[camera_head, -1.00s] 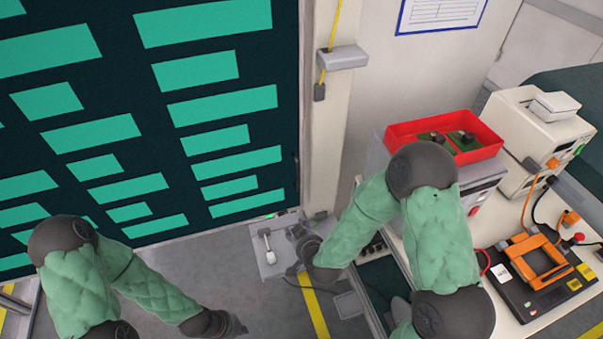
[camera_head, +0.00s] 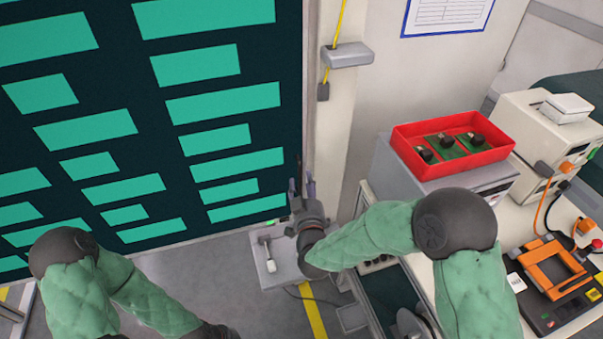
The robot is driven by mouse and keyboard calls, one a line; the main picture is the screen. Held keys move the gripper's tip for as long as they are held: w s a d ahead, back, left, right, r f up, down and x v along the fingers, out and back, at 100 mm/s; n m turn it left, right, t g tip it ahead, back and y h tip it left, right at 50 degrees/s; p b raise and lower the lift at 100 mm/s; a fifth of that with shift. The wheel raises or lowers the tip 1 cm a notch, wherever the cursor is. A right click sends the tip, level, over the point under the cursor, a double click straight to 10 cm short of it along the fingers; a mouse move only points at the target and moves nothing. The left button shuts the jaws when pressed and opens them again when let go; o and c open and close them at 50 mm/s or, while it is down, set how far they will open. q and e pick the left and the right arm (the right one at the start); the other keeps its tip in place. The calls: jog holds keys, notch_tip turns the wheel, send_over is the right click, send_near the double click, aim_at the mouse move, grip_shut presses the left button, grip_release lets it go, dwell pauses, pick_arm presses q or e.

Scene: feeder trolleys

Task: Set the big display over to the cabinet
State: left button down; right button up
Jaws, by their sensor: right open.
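The big display (camera_head: 155,155) is a tall dark panel with rows of green bars, filling the left and upper left. My right gripper (camera_head: 302,186) is open and upright at the display's lower right edge, with its fingers pointing up. I cannot tell whether it touches the edge. My left arm comes in at the lower left in front of the display, and its gripper is cut off by the bottom of the picture. I cannot tell which thing is the cabinet.
A red bin (camera_head: 452,143) with several small dark parts stands on a grey unit (camera_head: 388,164) at the right. A grey box (camera_head: 275,262) sits low below my right gripper.

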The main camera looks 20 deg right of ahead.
aim_at(301, 171)
jog(key=shift+w+d+b, duration=0.25)
jog(key=shift+w+b, duration=0.05)
jog(key=shift+w, duration=1.1)
jog(key=shift+w+d+b, duration=0.2)
jog(key=shift+w+b, duration=0.05)
jog(key=shift+w, duration=1.1)
grip_shut()
